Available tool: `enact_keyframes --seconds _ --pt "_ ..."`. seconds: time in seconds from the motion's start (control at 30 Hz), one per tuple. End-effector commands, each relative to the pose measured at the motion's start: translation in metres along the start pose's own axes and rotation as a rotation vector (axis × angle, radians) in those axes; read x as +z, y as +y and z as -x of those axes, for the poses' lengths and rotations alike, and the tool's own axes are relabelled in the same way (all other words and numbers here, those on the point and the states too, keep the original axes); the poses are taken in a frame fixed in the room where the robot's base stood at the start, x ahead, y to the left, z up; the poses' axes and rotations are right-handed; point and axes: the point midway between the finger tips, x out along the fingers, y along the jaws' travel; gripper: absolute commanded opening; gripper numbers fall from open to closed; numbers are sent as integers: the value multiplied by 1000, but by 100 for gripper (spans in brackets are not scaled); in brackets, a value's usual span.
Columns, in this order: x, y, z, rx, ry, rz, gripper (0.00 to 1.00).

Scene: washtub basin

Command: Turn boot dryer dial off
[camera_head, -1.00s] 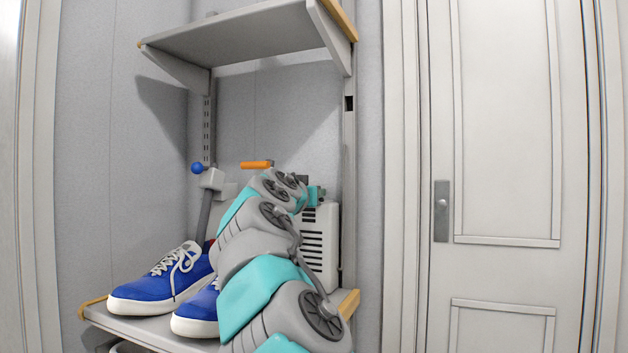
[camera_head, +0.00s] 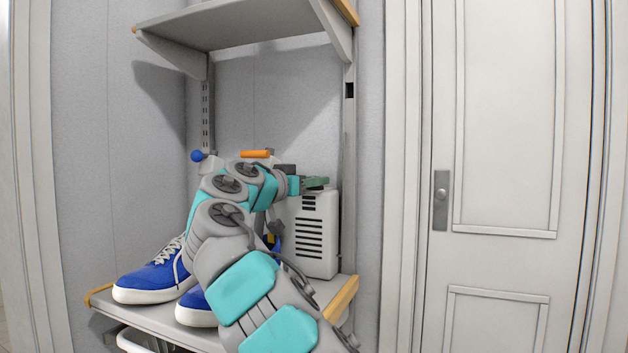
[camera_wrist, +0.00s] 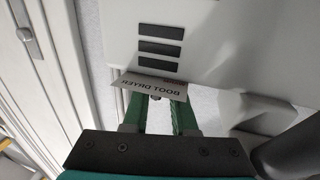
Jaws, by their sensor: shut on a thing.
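The boot dryer (camera_head: 317,235) is a white box with dark vent slots, standing at the right end of the lower shelf. Its slotted face also shows in the wrist view (camera_wrist: 205,45), with a grey "BOOT DRYER" label (camera_wrist: 150,87) appearing upside down. My gripper (camera_head: 318,183) is at the top of the dryer in the head view. In the wrist view its green fingers (camera_wrist: 158,105) reach up to the label. They are shut on the dial, which is mostly hidden by the label and fingers.
Blue shoes (camera_head: 150,284) sit on the lower shelf (camera_head: 165,318), left of my arm. A blue ball knob (camera_head: 197,156) and an orange handle (camera_head: 257,153) are behind my arm. An upper shelf (camera_head: 240,25) hangs overhead. A closed door (camera_head: 505,120) is at right.

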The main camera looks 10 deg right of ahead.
Motion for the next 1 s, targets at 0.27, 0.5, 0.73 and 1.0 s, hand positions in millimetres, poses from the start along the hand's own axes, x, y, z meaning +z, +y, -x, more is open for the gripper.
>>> enact_keyframes --seconds 0.27,0.5,0.73,1.0 --pt "0 5 -4 39 -5 -1 0" --pt "1 6 -5 44 -5 0 0" --pt "1 6 -5 44 -5 0 29" --pt "0 3 -3 37 -2 0 57"
